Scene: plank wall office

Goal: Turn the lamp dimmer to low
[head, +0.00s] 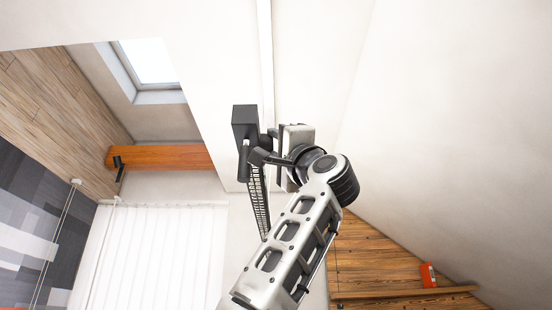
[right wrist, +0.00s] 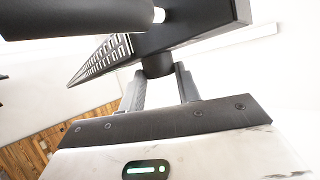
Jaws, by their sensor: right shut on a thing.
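The lamp dimmer is a black box (head: 244,122) high on the white wall in the head view. The underside of its dark body (right wrist: 195,32) fills the upper part of the right wrist view. A short dark round knob (right wrist: 158,66) sticks out from it. My right gripper (head: 270,135) is beside the box, and its two fingers (right wrist: 160,88) are shut on the knob, one on each side. The knob's setting cannot be read, and the fingers partly hide it. My left gripper is not in view.
A black cylinder (head: 243,160) hangs close by the box; a dark cylinder (right wrist: 80,15) also looms large in the right wrist view. A dark slotted strip (head: 260,205) runs down beside my right forearm. An orange beam (head: 165,157) is at left. Open wall lies at right.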

